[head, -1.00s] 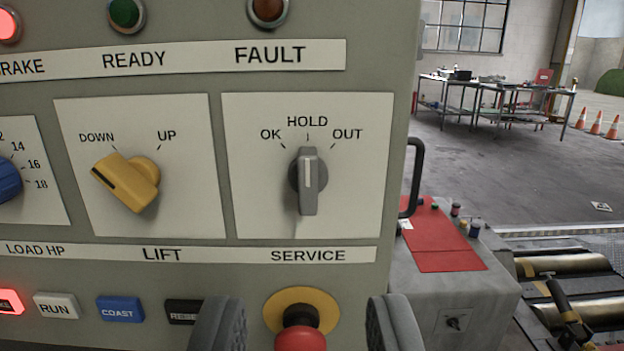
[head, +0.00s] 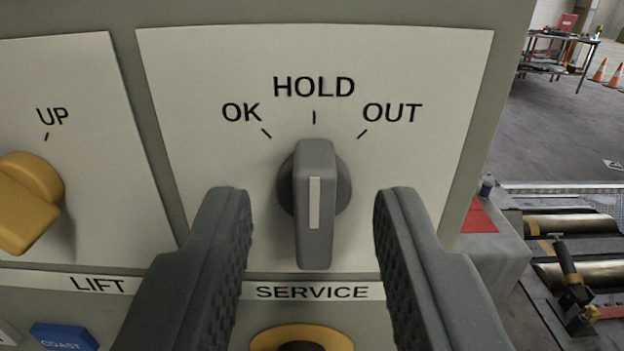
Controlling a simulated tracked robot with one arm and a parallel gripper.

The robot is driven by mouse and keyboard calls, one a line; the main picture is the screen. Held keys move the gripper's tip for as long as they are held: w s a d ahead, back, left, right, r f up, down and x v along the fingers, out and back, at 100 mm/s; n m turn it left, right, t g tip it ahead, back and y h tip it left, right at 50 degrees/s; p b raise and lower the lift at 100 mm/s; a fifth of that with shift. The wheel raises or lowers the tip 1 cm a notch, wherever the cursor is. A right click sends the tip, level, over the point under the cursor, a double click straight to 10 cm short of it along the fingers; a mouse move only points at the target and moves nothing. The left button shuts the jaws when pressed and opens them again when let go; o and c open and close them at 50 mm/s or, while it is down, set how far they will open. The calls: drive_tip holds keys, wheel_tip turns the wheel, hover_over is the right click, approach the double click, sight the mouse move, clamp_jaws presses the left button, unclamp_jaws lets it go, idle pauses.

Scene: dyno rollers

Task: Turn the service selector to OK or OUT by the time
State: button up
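The service selector (head: 315,205) is a grey knob with a white line, on a pale plate marked OK, HOLD and OUT. Its handle stands upright, in line with the HOLD mark at the top. A SERVICE label (head: 312,292) is below it. My gripper (head: 312,205) is open, with one dark ribbed finger on each side of the knob. There is a clear gap between each finger and the knob, and the fingers appear apart from it. No clock or time display shows in this view.
The yellow LIFT selector (head: 28,203) is at the left, its handle turned away from UP. A yellow ring (head: 300,338) shows at the bottom edge, and a blue COAST button (head: 63,337) at lower left.

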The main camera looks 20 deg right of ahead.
drive_tip(key=shift+w+d+f, duration=0.1)
drive_tip(key=shift+w+d, duration=0.05)
drive_tip(key=shift+w, duration=0.3)
clamp_jaws()
drive_tip(key=shift+n, duration=0.3)
drive_tip(key=n+b, duration=0.1)
drive_tip(key=n, duration=0.2)
drive_tip(key=shift+n, duration=0.3)
drive_tip(key=shift+a+n+b, duration=0.25)
drive_tip(key=shift+n+b, duration=0.5)
drive_tip(key=shift+n, duration=1.05)
